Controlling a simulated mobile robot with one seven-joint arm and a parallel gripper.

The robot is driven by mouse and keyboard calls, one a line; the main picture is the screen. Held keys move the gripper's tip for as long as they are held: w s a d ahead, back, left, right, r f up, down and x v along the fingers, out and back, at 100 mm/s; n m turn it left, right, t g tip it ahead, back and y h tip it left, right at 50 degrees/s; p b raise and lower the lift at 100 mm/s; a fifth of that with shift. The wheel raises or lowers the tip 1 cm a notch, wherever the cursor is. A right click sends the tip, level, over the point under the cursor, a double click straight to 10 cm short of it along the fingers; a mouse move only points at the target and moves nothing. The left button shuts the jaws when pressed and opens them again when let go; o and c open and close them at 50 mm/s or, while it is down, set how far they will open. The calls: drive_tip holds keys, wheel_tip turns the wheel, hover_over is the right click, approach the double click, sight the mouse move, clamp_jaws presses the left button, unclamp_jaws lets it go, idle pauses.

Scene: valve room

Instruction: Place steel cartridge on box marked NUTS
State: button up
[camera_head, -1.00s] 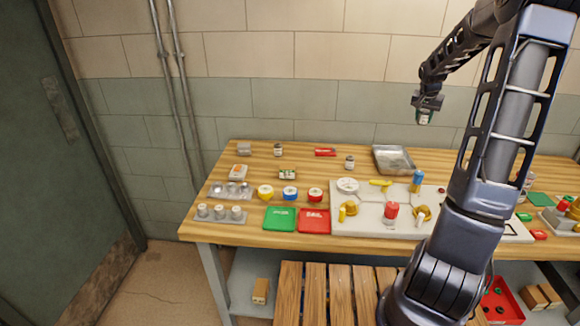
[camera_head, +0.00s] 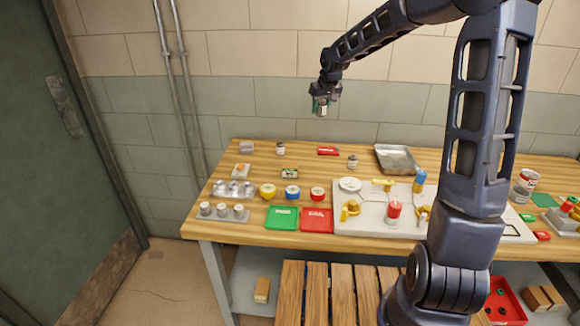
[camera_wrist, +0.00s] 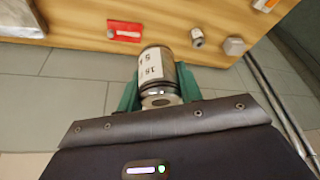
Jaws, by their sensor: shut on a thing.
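My gripper (camera_head: 322,107) is raised in front of the wall, above the back of the table. Its green fingers are shut on a steel cartridge (camera_wrist: 158,70), a silver cylinder with a white printed label. The cartridge also shows small between the fingers in the head view (camera_head: 323,109). The lettering NUTS is not readable in either view. Small boxes on the table include an orange and white one (camera_head: 241,171) at the left and a green and white one (camera_head: 290,173) to its right. I cannot tell which is the marked box.
A grey block (camera_head: 246,147), small jars (camera_head: 281,149) and a red labelled item (camera_head: 328,151) stand along the table's back. Green (camera_head: 282,217) and red (camera_head: 317,219) trays lie at the front. A metal pan (camera_head: 396,158) is further right. Bare wood (camera_head: 215,165) shows between items.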

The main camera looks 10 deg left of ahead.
drive_tip(key=s+a+r+n+y, duration=0.1)
drive_tip(key=s+a+n, duration=0.15)
drive_tip(key=a, duration=0.25)
drive_tip(key=s+a+n, duration=0.1)
drive_tip(key=s+a, duration=0.3)
drive_tip(key=a, duration=0.2)
approach(287, 163)
drive_tip(key=shift+g, duration=0.3)
drive_tip(key=x, duration=0.6)
drive_tip(key=shift+w+r, duration=0.15)
drive_tip(key=shift+w, duration=0.2)
drive_tip(key=o, duration=1.1)
drive_tip(key=shift+o, duration=0.3)
drive_tip(key=v, duration=1.2)
drive_tip(key=shift+d, duration=0.1)
